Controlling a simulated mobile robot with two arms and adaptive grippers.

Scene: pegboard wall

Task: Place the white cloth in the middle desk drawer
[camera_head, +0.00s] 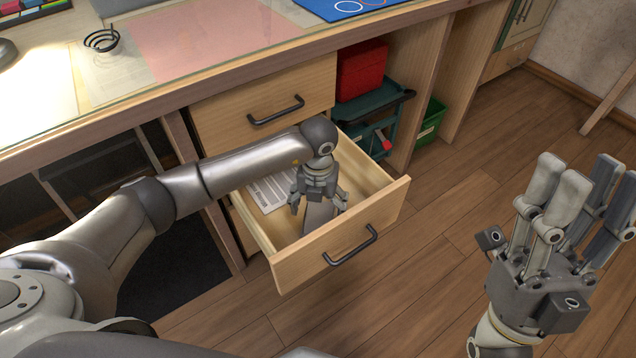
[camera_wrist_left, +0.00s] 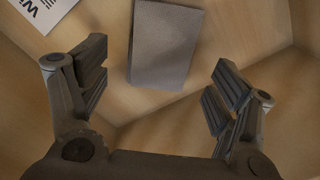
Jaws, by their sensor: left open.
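The middle desk drawer (camera_head: 385,205) is pulled open below a shut drawer. My left gripper (camera_head: 318,203) is inside it, pointing down, with its fingers spread apart and nothing between them. A folded cloth (camera_head: 316,220), pale grey-white, lies on the drawer floor below the fingers. In the left wrist view the cloth (camera_wrist_left: 165,45) is a flat rectangle, grey in shadow, beyond the open fingertips and apart from them. My left gripper's fingers show at both sides there (camera_wrist_left: 155,85). My right gripper (camera_head: 590,178) is raised, open and empty, over the floor at the right.
A printed sheet (camera_head: 270,190) lies in the drawer's left part and shows in the wrist view (camera_wrist_left: 45,10). The shut top drawer (camera_head: 270,95) is just above. A red box (camera_head: 362,72) and green bin (camera_head: 430,120) stand under the desk. Floor at the right is clear.

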